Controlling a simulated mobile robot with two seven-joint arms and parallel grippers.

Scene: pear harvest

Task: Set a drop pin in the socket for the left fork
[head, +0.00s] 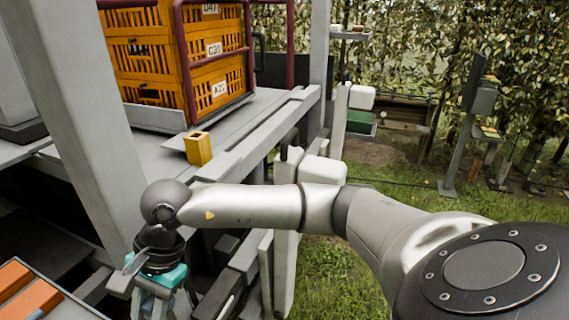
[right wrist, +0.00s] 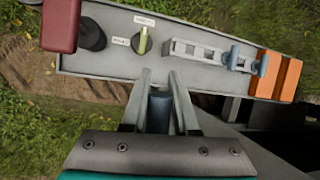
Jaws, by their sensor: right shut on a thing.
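My right gripper (right wrist: 160,78) has its two fingers shut on a blue-grey pin (right wrist: 159,112), in front of the grey panel's lower edge in the right wrist view. In the head view the right arm reaches across from the right, and its gripper hangs low at the left, partly cut off by the bottom edge. A rack (right wrist: 195,53) on the panel holds blue pins (right wrist: 233,57) at its right end. A small yellow block with a dark opening on top (head: 198,148) stands on the grey deck; I cannot tell whether it is the socket. My left gripper is out of view.
The grey panel (right wrist: 108,57) carries a green knob (right wrist: 143,40), a black knob and a dark red part. Orange blocks (right wrist: 276,75) sit at its right end. Yellow crates (head: 150,45) stand behind dark red rails, with a thick grey post (head: 85,120) in front. Grass lies at right.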

